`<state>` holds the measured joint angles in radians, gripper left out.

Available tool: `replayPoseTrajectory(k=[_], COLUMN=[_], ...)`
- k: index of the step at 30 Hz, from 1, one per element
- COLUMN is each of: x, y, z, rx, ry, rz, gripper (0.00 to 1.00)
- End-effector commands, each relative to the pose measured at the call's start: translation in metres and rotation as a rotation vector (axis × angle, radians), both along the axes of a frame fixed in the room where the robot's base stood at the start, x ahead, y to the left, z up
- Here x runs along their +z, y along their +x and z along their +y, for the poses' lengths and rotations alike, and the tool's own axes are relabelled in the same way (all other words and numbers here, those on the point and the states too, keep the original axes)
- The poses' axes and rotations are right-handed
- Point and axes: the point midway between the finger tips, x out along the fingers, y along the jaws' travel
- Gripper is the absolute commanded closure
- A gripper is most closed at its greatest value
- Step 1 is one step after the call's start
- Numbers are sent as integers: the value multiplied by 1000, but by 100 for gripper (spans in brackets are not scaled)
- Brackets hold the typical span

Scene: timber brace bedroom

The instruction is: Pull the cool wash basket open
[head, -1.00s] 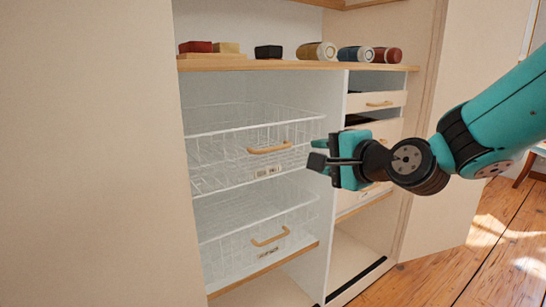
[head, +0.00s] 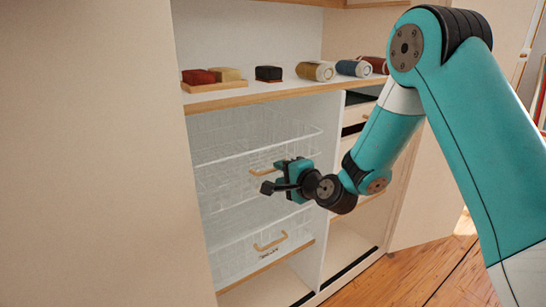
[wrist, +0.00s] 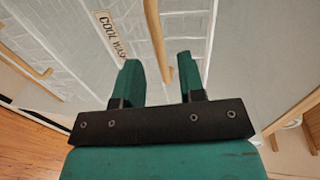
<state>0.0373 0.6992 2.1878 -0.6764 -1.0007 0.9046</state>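The cool wash basket (head: 220,155) is the upper white wire basket in the cabinet and looks pushed in. Its wooden handle (head: 263,171) is partly hidden by my gripper (head: 268,182). In the wrist view, a label reading "COOL WAS…" (wrist: 110,35) sits beside the same handle (wrist: 155,30). My gripper (wrist: 160,78) is open, and the near end of the handle shows between its two fingers. I cannot tell whether the fingers touch it.
A lower wire basket with its own handle (head: 270,241) hangs below. Drawers stand to the right behind my arm. A pale panel (head: 90,150) fills the left side.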

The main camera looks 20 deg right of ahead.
Motion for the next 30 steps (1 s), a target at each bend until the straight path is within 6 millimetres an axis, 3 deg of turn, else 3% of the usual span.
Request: replayPoseTrajectory(k=[8, 19, 24, 30], x=[-5, -8, -8, -8], y=[34, 39, 39, 39], z=[12, 13, 13, 14], rx=[1, 0, 0, 0], ry=[-1, 0, 0, 0], rz=[0, 0, 0, 0], gripper=[64, 64, 100, 100])
